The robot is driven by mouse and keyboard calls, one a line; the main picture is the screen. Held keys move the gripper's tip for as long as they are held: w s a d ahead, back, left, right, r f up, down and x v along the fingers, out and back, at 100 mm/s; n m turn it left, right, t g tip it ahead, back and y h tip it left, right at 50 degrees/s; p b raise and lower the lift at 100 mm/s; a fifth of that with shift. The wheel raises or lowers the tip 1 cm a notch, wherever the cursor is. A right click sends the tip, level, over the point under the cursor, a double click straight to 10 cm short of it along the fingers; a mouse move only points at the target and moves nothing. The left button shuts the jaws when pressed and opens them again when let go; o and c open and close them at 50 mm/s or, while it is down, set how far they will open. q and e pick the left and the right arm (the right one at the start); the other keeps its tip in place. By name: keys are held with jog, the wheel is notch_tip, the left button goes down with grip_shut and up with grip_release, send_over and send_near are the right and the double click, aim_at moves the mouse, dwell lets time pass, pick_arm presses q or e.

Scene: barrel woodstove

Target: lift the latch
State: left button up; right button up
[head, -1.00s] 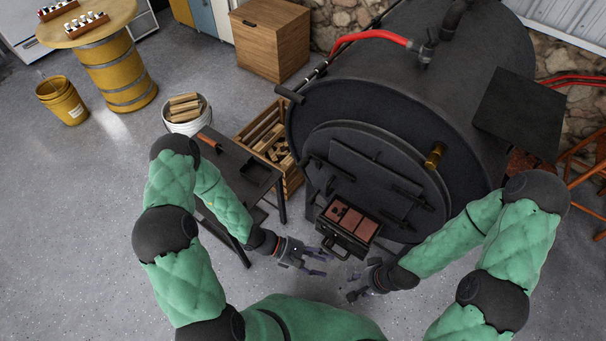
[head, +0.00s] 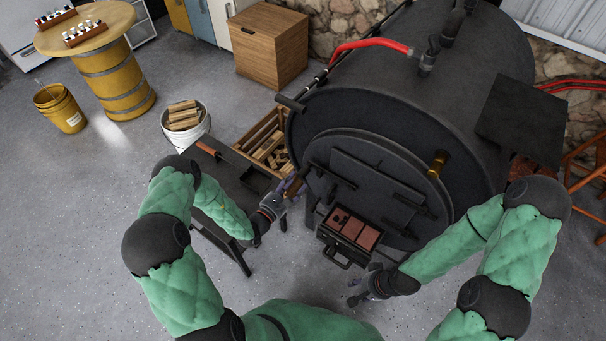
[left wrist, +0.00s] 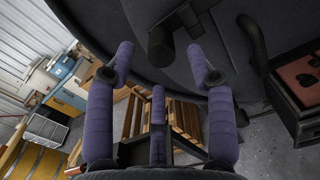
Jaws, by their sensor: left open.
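The black barrel stove's round door (head: 360,160) carries dark bars and handles. In the left wrist view a short black bar with a thick round end (left wrist: 160,46), which looks like the latch, sticks out at the door's edge. My left gripper (head: 292,187) is beside the door's left edge, and in the left wrist view its purple fingers (left wrist: 162,62) are spread open, with the bar's end ahead between them and no clear contact. A curved black handle (left wrist: 252,38) is to the right. My right gripper (head: 362,286) is low in front of the stove, fingers apart and empty.
A dark metal table (head: 235,185) stands left, under my left arm. A wooden crate of firewood (head: 262,140) is behind it.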

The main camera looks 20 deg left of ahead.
aim_at(300, 177)
pick_arm(q)
jog(key=b+x, duration=0.1)
jog(key=x, duration=0.4)
jog(key=shift+w+d, duration=0.2)
jog(key=shift+w, duration=0.15)
grip_shut()
